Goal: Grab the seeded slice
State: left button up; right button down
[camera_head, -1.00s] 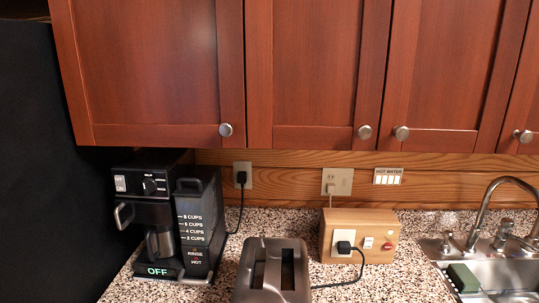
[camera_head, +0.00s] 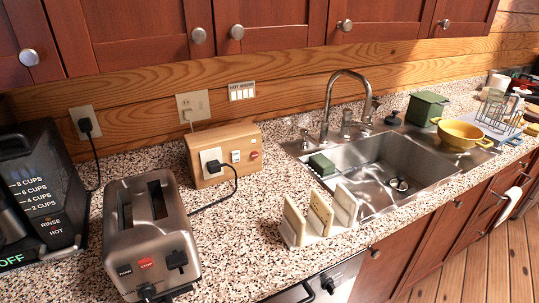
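Three pale slices stand upright in a light rack (camera_head: 302,236) on the speckled counter, in front of the sink. The middle slice (camera_head: 320,212) seems to carry small dark specks, like seeds. The left slice (camera_head: 294,219) and the right slice (camera_head: 346,204) look plainer, though they are small in view and partly overlapped. Neither of my grippers is in view.
A metal toaster (camera_head: 150,228) stands left of the rack, with a wooden outlet box (camera_head: 222,152) and its black cord behind. The sink (camera_head: 385,160) lies behind and right. A yellow bowl (camera_head: 463,134) and dish rack (camera_head: 497,121) stand farther right. Speckled counter is clear between toaster and slices.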

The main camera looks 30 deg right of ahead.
aim_at(323, 211)
jog(key=z, duration=1.25)
jog(key=i+l+u, duration=0.15)
jog(key=l, duration=0.3)
jog(key=i+l+u, duration=0.1)
jog(key=l, duration=0.35)
jog(key=i+l+u, duration=0.15)
jog(key=l, duration=0.3)
jog(key=i+l+u, duration=0.1)
jog(key=l, duration=0.35)
